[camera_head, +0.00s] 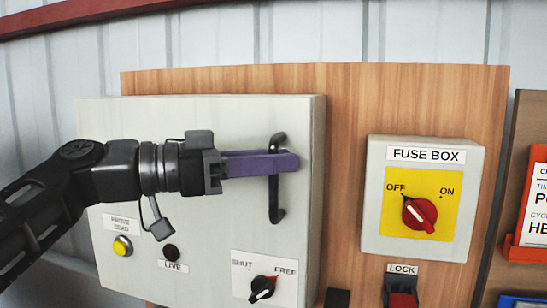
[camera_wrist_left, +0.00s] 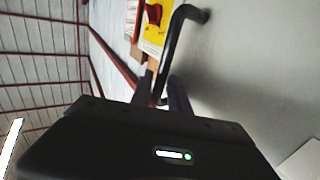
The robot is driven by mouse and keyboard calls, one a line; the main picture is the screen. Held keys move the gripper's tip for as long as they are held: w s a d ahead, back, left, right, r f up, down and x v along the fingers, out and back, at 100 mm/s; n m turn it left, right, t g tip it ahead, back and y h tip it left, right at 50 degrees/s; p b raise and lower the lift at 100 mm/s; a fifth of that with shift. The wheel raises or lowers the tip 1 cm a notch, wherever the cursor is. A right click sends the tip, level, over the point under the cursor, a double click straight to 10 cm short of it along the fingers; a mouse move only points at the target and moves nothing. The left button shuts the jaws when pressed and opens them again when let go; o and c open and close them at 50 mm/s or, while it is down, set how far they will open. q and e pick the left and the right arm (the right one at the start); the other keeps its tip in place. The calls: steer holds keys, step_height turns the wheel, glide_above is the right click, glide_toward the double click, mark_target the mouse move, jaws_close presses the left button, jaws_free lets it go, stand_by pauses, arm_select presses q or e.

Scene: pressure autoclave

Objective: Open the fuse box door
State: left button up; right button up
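The pale grey box door (camera_head: 205,115) fills the left of the wooden panel in the head view and looks closed. A black upright handle (camera_head: 277,205) stands at its right side; it also shows in the left wrist view (camera_wrist_left: 178,35). My left gripper (camera_head: 290,163) comes in from the left, its purple fingers level across the upper handle. In the wrist view the bar passes between the fingers, close to both; the gripper looks shut on it. Part of the bar is hidden behind the near finger. My right gripper is not in view.
A smaller box labelled FUSE BOX (camera_head: 425,155) has a red knob on yellow, pointing towards OFF. A SHUT/FREE knob (camera_head: 262,289) sits low on the large door. A LOCK block (camera_head: 402,283) is below the fuse box. An orange sign holder (camera_head: 528,250) stands at right.

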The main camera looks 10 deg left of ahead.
arm_select(q)
steer(key=shift+c, duration=0.4)
jaws_close()
stand_by(0.9)
